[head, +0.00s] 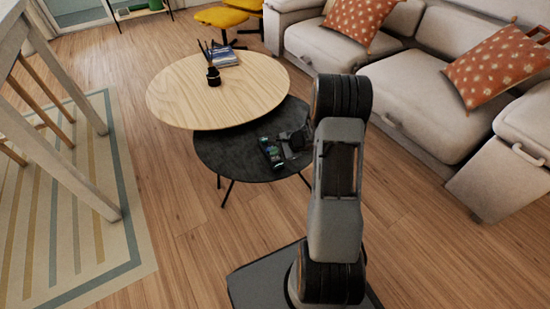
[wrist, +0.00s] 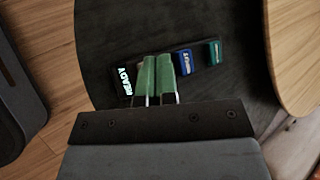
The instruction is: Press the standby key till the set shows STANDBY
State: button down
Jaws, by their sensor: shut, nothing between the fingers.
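The set (wrist: 124,82) is a dark device on the dark round table, and its lit display reads READY in the wrist view. It also shows in the head view (head: 270,157). A blue key (wrist: 186,62) and a green key (wrist: 214,52) lie to the right of the display, their small labels hard to read. My gripper (wrist: 158,60) is shut and empty, with its green fingers over the part of the set between the display and the blue key. The fingers hide what is under them. I cannot tell whether the fingertips touch the set.
A grey sofa (head: 412,88) stands to the right.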

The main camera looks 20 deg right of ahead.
aim_at(276, 159)
jog(key=shift+f, duration=0.25)
jog(key=shift+f+b, duration=0.2)
jog(key=shift+b, duration=0.35)
jog(key=shift+f+b, duration=0.75)
jog(key=shift+f, duration=0.05)
dwell(0.8)
jog(key=shift+r, duration=0.2)
dwell(0.3)
jog(key=shift+r+p, duration=0.9)
jog(key=shift+r, duration=0.15)
jog(key=shift+r+p, duration=1.75)
jog(key=shift+r, duration=0.75)
jog(key=shift+r, duration=0.1)
